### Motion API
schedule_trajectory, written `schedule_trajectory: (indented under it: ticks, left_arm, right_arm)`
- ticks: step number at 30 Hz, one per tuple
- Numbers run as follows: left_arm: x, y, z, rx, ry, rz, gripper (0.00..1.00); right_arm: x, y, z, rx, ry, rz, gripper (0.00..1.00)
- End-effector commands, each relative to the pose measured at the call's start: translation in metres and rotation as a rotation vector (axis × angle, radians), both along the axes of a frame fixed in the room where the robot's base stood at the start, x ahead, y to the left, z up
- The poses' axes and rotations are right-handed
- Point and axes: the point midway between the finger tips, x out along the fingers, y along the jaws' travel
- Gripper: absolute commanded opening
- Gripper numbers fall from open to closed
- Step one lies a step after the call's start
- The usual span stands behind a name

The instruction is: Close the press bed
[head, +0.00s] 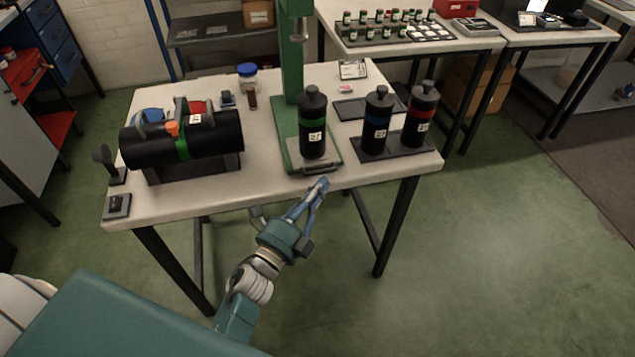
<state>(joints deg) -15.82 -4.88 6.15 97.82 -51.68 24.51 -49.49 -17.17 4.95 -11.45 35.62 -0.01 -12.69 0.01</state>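The green press (291,60) stands on the white table. Its bed (290,150) reaches toward the table's front edge, with a grey handle (322,168) at its front end. A black cylinder with a green band (313,125) stands upright on the bed, in front of the press column. My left gripper (322,183) is just in front of the table edge, below the handle in the picture. Its blue fingers converge at the tips and look shut, with nothing seen between them. I cannot tell whether the tips touch the handle. My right gripper is not in view.
Two black cylinders, blue-banded (377,122) and red-banded (421,115), stand on a dark tray right of the bed. A large black horizontal vessel (183,140) lies in a cradle at left. A blue-lidded jar (248,77) stands behind. Floor at right is clear.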

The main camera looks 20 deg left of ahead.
Motion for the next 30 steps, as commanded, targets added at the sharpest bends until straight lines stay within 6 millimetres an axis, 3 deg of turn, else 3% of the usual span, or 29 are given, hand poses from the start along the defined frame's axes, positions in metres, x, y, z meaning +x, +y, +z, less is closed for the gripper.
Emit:
schedule_trajectory:
  ticks: [5,13,22,30]
  left_arm:
    - [-0.002,-0.002,0.001,-0.001,0.0,0.0,0.0]
    - [-0.001,-0.002,0.001,0.0,-0.001,0.0,0.0]
    - [0.033,0.021,0.001,0.002,-0.003,-0.001,0.0]
    - [0.036,0.023,0.001,-0.001,-0.001,0.0,0.0]
  right_arm:
    - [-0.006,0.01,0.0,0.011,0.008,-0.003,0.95]
    - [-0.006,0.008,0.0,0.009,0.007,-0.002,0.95]
    - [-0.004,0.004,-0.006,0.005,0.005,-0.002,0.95]
    - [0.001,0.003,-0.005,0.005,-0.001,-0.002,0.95]
